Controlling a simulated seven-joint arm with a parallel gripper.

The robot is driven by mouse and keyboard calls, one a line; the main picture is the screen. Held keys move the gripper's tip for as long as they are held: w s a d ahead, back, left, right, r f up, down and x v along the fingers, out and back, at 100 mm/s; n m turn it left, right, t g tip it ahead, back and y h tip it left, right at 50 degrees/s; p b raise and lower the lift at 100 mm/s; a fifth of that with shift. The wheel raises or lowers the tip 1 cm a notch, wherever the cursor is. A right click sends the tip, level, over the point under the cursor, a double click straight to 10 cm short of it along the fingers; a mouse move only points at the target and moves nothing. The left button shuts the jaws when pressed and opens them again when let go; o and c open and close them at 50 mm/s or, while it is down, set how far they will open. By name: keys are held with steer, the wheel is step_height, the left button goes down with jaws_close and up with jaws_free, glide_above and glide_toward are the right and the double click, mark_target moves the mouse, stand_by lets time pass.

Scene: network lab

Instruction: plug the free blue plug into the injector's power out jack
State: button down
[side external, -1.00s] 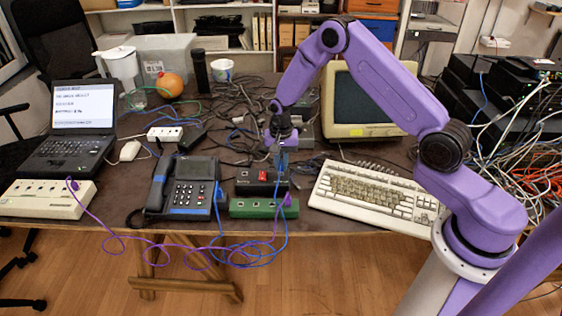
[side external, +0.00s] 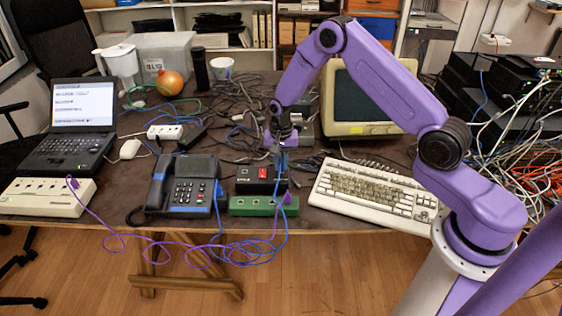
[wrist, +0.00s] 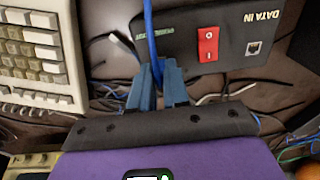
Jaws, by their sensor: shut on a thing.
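The injector (side external: 250,187) is a black box with a red switch, on the table behind a green box. In the wrist view the injector (wrist: 228,50) shows its red switch and a "DATA IN" jack (wrist: 254,48). My gripper (side external: 281,160) is over the injector's right end, fingers pointing down. In the wrist view my gripper (wrist: 160,82) is shut at the end of the blue cable (wrist: 150,35), beside the partly covered lettering on the injector. The blue plug itself is hidden between the fingers. I cannot tell whether it touches the jack.
The green box (side external: 250,206) has several ports and a purple plug (side external: 287,198). A desk phone (side external: 190,190) stands left, a white keyboard (side external: 372,193) right. Blue and purple cables (side external: 160,242) loop over the front edge. Tangled cables lie behind.

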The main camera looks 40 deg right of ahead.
steer(key=shift+f, duration=0.3)
stand_by(0.5)
steer(key=c, duration=1)
jaws_free()
steer(key=shift+c, duration=0.2)
